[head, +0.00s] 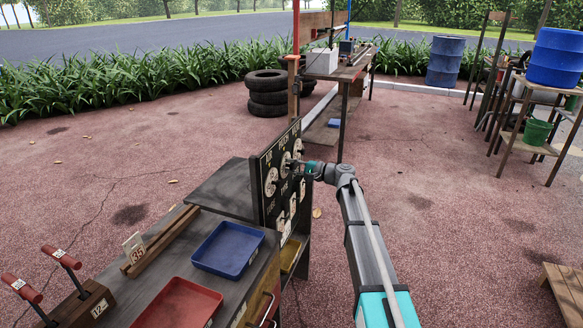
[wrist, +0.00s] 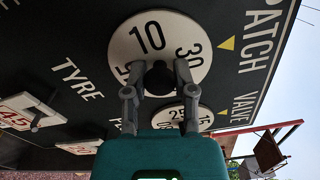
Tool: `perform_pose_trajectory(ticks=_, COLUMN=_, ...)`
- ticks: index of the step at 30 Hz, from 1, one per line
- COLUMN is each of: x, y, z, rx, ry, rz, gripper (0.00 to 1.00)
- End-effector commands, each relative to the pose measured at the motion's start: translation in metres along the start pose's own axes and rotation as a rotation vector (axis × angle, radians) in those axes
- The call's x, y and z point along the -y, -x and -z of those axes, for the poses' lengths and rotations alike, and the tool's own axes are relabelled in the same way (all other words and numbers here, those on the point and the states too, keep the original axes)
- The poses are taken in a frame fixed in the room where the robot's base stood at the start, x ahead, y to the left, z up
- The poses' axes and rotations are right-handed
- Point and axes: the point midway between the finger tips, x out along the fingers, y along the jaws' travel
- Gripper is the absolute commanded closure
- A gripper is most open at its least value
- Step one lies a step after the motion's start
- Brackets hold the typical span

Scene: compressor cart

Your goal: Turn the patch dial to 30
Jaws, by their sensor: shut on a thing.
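The patch dial (wrist: 130,52) is a round white disc on the black upright panel, with 10, 30 and a partly hidden number showing. Its 30 is on the right side, roughly facing the yellow triangle (wrist: 228,43) beside the PATCH label (wrist: 258,45). My gripper (wrist: 157,84) is shut on the dark knob (wrist: 159,74) at the dial's middle, one finger on each side. The fingers hide the lower part of the dial. In the head view my gripper (head: 301,170) reaches the panel (head: 262,162) from the right and covers part of it.
The valve dial (wrist: 203,116) is close below the patch dial in the wrist view. A tag marked 45 (wrist: 28,113) hangs nearby. In the head view, a blue tray (head: 228,250) and a red tray (head: 180,304) are on the cart.

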Motion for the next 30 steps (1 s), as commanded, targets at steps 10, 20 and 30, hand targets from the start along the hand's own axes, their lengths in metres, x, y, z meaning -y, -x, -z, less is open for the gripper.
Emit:
perform_pose_trajectory(ticks=10, x=0.0002, y=-0.0001, z=0.0011, rx=-0.002, ry=-0.029, rz=0.001, gripper=1.00)
perform_pose_trajectory(ticks=20, x=0.0001, y=0.0000, z=0.0008, rx=-0.002, ry=-0.028, rz=0.000, gripper=0.38)
perform_pose_trajectory(ticks=30, x=0.0000, y=0.0000, z=0.0003, rx=-0.001, ry=-0.027, rz=0.000, gripper=0.30)
